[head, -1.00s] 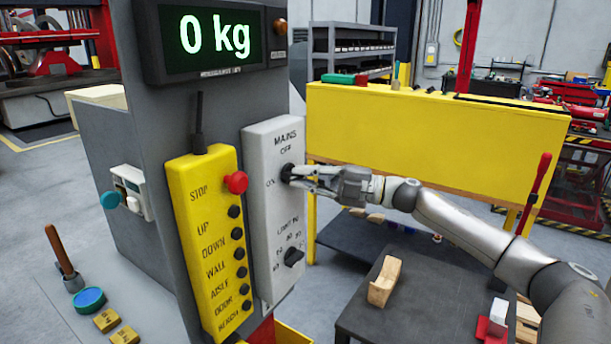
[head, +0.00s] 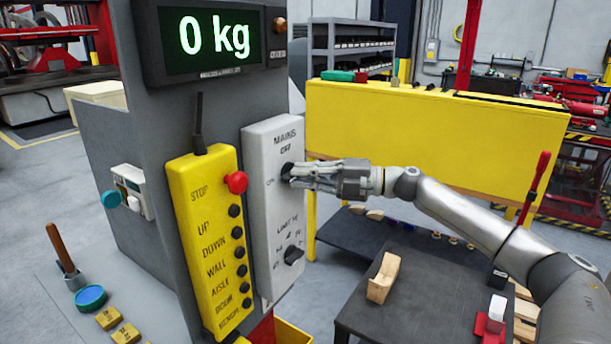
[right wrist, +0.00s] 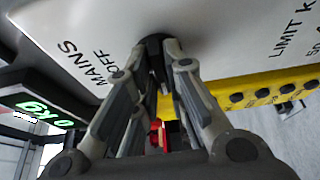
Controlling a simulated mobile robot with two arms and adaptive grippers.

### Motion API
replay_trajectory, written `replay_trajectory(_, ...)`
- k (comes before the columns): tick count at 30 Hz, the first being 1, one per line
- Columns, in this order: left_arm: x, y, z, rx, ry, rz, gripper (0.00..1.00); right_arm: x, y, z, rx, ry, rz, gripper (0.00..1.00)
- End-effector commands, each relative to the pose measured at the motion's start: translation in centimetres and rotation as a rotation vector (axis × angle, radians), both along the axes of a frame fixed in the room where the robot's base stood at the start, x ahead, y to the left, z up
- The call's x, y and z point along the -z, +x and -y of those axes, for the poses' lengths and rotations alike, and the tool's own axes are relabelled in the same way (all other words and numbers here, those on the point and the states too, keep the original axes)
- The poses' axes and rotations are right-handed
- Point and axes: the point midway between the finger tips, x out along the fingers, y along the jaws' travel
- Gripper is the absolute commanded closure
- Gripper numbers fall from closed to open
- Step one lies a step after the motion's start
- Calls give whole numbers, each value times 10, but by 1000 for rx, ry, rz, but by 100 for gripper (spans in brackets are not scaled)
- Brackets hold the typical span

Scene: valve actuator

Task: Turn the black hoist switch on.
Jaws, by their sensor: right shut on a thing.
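The black mains switch (head: 287,171) is a round knob on the light grey panel (head: 262,215), below the words MAINS and OFF and beside ON. My right gripper (head: 293,173) comes in from the right and is shut on the knob. In the right wrist view both fingertips (right wrist: 158,52) close around the black knob (right wrist: 152,42), which they partly cover. I cannot tell which label the knob points at. My left gripper is not in view.
A yellow control box (head: 208,245) with a red stop button (head: 236,182) sits just left of the panel. A black limit knob (head: 293,255) is below the switch. The display (head: 215,40) above reads 0 kg. A yellow bench (head: 430,135) stands behind my arm.

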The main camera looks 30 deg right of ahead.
Motion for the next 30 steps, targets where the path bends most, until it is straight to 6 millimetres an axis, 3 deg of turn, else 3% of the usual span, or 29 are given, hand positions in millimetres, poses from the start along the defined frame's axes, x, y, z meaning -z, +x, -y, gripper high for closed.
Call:
replay_trajectory(1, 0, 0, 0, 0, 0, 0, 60, -2, 0, 0, 2, 1, 3, 100)
replay_trajectory(2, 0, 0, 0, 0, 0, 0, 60, -2, 0, 0, 2, 2, 2, 85)
replay_trajectory(6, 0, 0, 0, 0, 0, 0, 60, -1, 0, 0, 1, 2, 2, 67)
replay_trajectory(19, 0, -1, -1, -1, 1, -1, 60, 1, -3, 3, 1, 1, -3, 66)
replay_trajectory(30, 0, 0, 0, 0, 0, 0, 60, 3, -30, 30, 2, -1, -7, 66)
